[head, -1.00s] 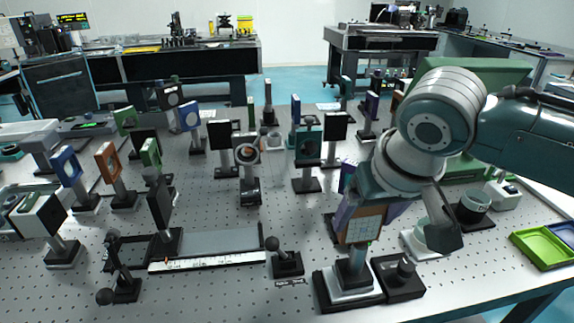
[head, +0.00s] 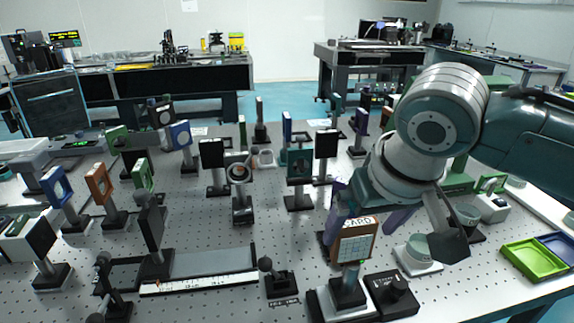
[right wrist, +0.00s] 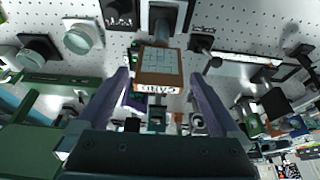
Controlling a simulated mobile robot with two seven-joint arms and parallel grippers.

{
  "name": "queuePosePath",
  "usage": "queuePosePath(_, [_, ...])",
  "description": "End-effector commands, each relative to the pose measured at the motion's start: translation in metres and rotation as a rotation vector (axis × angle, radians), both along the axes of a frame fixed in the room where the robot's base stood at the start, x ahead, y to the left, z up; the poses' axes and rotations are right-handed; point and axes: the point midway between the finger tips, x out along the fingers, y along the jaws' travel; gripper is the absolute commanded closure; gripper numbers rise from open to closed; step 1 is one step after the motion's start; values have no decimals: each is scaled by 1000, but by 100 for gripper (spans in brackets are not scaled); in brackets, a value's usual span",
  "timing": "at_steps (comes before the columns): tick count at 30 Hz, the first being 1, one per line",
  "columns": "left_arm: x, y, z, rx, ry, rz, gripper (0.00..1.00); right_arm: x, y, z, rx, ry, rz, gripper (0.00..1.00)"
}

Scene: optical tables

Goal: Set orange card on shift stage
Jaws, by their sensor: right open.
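The orange-framed card (head: 355,244), with a pale grid face and "CARD" along its top edge, stands upright on a short post and a black-and-white base (head: 340,302) at the front right. My right gripper (head: 368,228) is open behind and above it, its purple fingers spread to either side. In the right wrist view the card (right wrist: 158,62) shows between the two fingertips (right wrist: 160,77), with gaps on both sides. My left gripper is out of view.
A round pale holder (head: 418,256) and a green tray (head: 534,260) are at right. Several post-mounted optics crowd the table's left and middle.

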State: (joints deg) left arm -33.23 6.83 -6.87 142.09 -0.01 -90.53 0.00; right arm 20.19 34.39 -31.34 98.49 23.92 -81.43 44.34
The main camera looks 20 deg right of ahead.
Motion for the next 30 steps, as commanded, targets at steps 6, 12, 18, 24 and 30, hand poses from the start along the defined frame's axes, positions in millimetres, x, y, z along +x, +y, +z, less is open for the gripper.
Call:
queuePosePath(6, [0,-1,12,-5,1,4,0,-18,5,49,1,-3,2,0])
queuePosePath(12, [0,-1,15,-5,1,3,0,-30,8,78,0,-2,0,0])
queuePosePath(18, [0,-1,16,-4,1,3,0,-48,24,72,17,14,65,0])
queuePosePath(24, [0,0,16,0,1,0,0,-108,68,36,59,27,276,0])
queuePosePath(30, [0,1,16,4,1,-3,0,-170,70,20,21,52,367,0])
